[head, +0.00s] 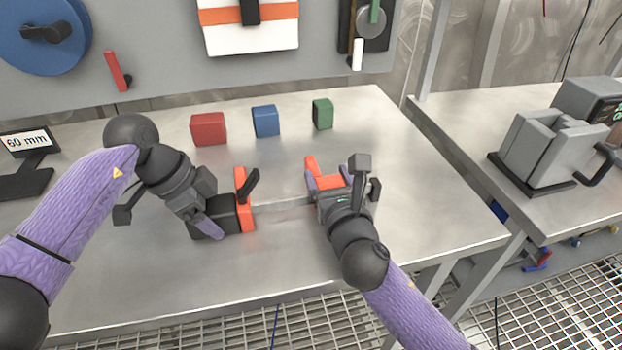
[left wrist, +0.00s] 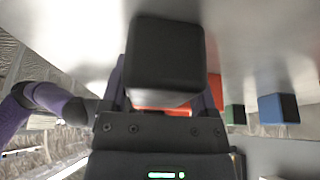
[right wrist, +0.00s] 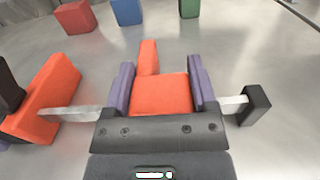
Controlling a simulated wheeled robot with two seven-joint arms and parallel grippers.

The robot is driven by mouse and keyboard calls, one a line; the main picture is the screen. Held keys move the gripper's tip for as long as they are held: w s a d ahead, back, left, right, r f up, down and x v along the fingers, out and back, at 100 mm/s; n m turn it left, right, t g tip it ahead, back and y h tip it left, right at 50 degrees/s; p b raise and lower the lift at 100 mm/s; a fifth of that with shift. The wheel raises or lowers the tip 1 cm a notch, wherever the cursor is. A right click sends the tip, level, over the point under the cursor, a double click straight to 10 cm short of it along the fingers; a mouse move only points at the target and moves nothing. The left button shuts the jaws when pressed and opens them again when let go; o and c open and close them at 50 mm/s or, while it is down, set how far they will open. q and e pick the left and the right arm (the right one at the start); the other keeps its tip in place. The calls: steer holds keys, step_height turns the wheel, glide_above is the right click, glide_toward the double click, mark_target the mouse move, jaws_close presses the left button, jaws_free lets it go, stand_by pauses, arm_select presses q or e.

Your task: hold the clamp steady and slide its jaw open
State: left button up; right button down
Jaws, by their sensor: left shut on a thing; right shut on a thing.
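The clamp lies on the steel table, its metal bar (head: 283,203) running left to right. At its left end are a black handle block (head: 228,220) and an upright orange fixed jaw (head: 249,218). My left gripper (head: 215,213) is shut on the black block, which also fills the middle of the left wrist view (left wrist: 165,60). The orange sliding jaw (right wrist: 160,95) stands apart from the fixed jaw, with a wide gap of bare bar between. My right gripper (head: 328,188) is shut on the sliding jaw, purple fingers on both sides. A black stop (right wrist: 256,104) caps the bar's right end.
Red (head: 208,129), blue (head: 266,121) and green (head: 322,114) blocks stand behind the clamp. A sign reading 60 mm (head: 28,143) stands at the left. A grey vise (head: 550,148) sits on the right table, across a gap. The table between is clear.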

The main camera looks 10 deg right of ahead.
jaws_free()
steer(key=s, duration=1.2)
arm_select(q)
steer(key=o, duration=1.3)
